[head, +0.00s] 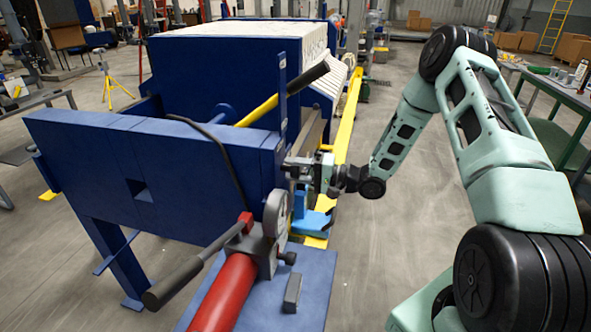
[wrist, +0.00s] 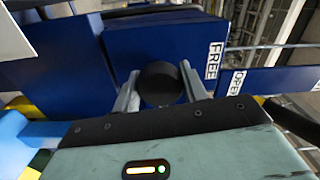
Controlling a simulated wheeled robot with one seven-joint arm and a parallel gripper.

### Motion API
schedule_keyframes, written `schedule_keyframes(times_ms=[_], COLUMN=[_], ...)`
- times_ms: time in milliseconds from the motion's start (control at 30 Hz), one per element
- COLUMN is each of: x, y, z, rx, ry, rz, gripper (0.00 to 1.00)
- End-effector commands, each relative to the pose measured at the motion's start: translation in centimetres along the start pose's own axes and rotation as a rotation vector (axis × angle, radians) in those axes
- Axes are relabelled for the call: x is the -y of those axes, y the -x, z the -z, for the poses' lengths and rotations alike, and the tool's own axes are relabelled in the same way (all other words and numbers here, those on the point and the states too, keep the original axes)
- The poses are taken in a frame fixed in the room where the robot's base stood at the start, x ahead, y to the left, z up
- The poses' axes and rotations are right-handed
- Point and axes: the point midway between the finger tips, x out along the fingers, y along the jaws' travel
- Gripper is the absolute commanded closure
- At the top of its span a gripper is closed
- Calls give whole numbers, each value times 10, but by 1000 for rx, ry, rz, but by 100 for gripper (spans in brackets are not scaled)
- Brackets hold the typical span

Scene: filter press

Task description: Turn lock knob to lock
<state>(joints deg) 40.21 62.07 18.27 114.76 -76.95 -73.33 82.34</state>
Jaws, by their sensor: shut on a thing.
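The lock knob (wrist: 160,82) is a round black knob in front of a blue panel (wrist: 150,45) in the wrist view. My gripper (wrist: 161,88) has one finger on each side of it and is shut on it. A white label reading FREE (wrist: 214,60) is on the panel to the right of the knob. In the head view my gripper (head: 298,170) is at the right end of the blue press frame (head: 100,170). The knob cannot be made out there. The wrist view does not clearly show which way the knob is turned.
A label reading OPEN (wrist: 236,82) is further right in the wrist view. In the head view, a red cylinder (head: 225,293) with a gauge and a long black-gripped lever (head: 183,280) stands below my gripper. A black-ended yellow lever (head: 305,80) rises above it.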

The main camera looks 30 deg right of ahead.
Motion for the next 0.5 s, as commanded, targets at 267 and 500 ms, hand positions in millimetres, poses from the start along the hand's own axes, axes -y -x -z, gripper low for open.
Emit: schedule_keyframes(times_ms=[267,500], x=[-1,-1], y=[1,1], z=[0,0], rx=[-3,-2], ry=[-4,-3], rz=[-2,-1], gripper=[80,35])
